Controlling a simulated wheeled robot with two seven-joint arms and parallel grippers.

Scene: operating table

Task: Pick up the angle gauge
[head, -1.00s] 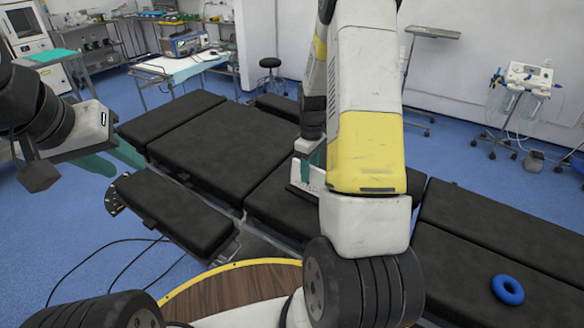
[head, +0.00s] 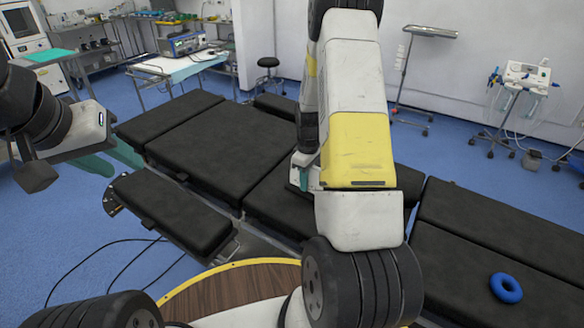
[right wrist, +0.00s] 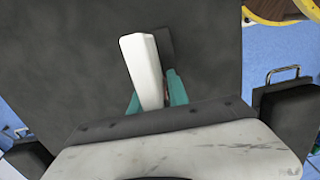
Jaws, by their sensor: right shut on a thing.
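The angle gauge (right wrist: 143,68) shows in the right wrist view as a pale, flat-sided piece standing out between the teal fingers. My right gripper (right wrist: 157,92) is shut on it, over a black pad. In the head view my right gripper (head: 305,177) is over the middle of the operating table, and my arm hides most of the gauge. I cannot tell there whether the gauge touches the pad. My left gripper (head: 112,158) is at the left, with its teal fingers apart and empty, away from the gauge.
The operating table has several black pads (head: 222,142). A blue ring (head: 507,288) lies on the right pad. A side pad (head: 172,210) juts out at the front left. A trolley with a device (head: 185,62) and a stool (head: 268,75) stand behind.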

